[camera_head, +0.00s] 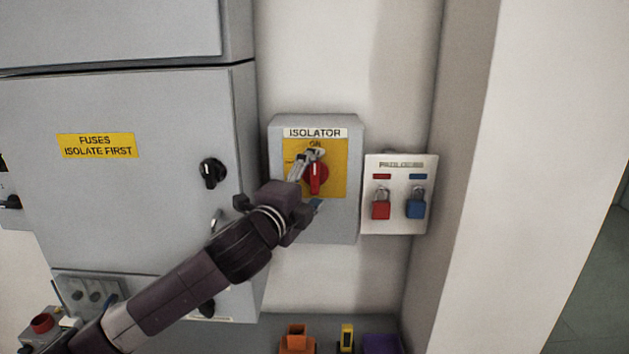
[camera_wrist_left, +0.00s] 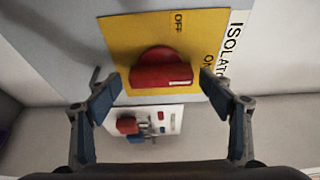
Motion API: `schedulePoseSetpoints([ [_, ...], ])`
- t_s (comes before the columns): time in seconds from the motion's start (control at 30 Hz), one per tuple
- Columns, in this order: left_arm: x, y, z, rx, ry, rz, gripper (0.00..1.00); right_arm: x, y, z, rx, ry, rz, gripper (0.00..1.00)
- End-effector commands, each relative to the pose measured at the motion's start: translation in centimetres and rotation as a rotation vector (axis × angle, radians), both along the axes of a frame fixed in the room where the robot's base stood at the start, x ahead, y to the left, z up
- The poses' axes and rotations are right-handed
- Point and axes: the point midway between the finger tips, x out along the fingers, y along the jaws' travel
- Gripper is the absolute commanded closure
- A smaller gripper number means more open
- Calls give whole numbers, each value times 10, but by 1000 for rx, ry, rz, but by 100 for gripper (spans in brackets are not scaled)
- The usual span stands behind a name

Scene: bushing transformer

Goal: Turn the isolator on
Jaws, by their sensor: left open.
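The isolator (camera_head: 345,222) is a grey wall box with a yellow plate and a red rotary knob (camera_head: 318,182). In the head view the knob's handle is roughly upright, its upper end toward the label at the plate's top. In the left wrist view the red knob (camera_wrist_left: 160,70) has its handle level, its right end toward the "ON" label (camera_wrist_left: 208,60); the "OFF" label (camera_wrist_left: 178,22) is above. My left gripper (camera_head: 311,177) is open at the knob. Its two fingers (camera_wrist_left: 161,82) stand on either side of the handle; contact cannot be told. My right gripper is not in view.
A white board (camera_head: 398,222) with a red padlock (camera_head: 381,208) and a blue padlock (camera_head: 415,207) hangs right of the isolator. A grey cabinet (camera_head: 100,220) with a black knob (camera_head: 213,173) stands to the left. Orange, yellow and purple items lie below. A wall corner juts out at right.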

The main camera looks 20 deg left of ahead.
Motion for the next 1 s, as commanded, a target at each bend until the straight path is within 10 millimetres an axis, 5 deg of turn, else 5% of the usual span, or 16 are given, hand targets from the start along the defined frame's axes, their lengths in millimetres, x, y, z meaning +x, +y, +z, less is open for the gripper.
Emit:
schedulePoseSetpoints([
  [0.27,-8,2,1,0,-2,1,26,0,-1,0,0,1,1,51],
  [0.7,-87,10,0,3,0,-1,26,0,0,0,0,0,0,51],
  [1.0,-117,13,1,1,1,0,26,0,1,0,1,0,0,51],
])
